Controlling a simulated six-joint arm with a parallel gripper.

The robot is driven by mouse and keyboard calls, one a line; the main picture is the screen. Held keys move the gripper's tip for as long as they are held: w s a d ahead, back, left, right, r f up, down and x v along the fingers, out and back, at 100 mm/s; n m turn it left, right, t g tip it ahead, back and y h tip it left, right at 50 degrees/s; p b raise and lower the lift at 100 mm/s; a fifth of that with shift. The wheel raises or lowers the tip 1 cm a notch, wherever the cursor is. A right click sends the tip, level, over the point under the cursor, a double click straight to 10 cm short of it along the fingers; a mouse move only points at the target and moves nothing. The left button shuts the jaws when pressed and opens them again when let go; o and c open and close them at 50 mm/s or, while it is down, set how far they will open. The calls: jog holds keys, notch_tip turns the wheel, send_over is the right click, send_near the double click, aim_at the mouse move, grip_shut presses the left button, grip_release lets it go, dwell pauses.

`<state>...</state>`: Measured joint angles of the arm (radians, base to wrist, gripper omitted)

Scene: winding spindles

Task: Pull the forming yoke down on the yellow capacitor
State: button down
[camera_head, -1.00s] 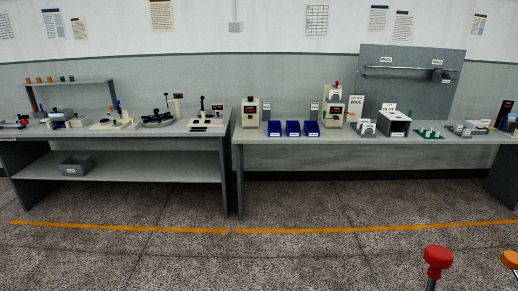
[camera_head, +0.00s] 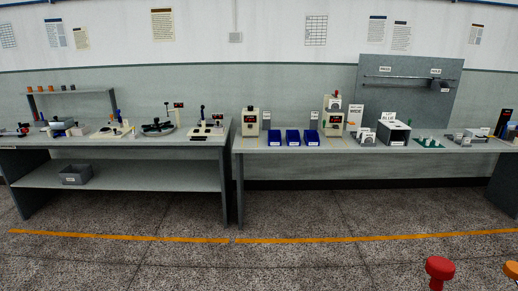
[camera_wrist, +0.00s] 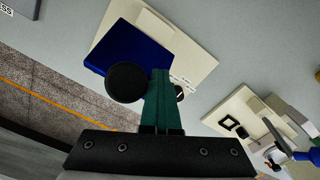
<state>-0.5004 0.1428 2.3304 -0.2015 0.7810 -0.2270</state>
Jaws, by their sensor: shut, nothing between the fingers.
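In the wrist view, my gripper (camera_wrist: 160,74) has its green fingers together with nothing held between them. The fingers overlap a dark blue block (camera_wrist: 125,45) on a cream plate (camera_wrist: 190,55). A round black knob (camera_wrist: 126,82) shows just left of the fingers, and a smaller black part (camera_wrist: 180,92) shows to their right. I cannot tell whether the fingers touch either one. I cannot make out the forming yoke or the yellow capacitor for certain in either view. My gripper does not show in the head view.
A second cream fixture (camera_wrist: 240,122) with black and blue parts is at the right of the wrist view. In the head view, the left bench (camera_head: 120,180) and right bench (camera_head: 300,149) carry several devices. Three blue bins (camera_head: 292,138) stand on the right bench.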

jog(key=shift+r, duration=0.1)
jog(key=shift+s+r, duration=0.25)
jog(key=shift+s, duration=0.85)
notch_tip(320, 180, up, 7)
jog(key=s, duration=0.2)
jog(key=s+d+r+m+y, duration=0.1)
jog(key=s+d+m, duration=0.5)
jog(key=d+m, duration=0.3)
jog(key=m, duration=0.2)
jog(key=shift+s+d+r+m+y, duration=0.25)
jog(key=shift+s+m+y, duration=0.05)
jog(key=shift+y, duration=0.1)
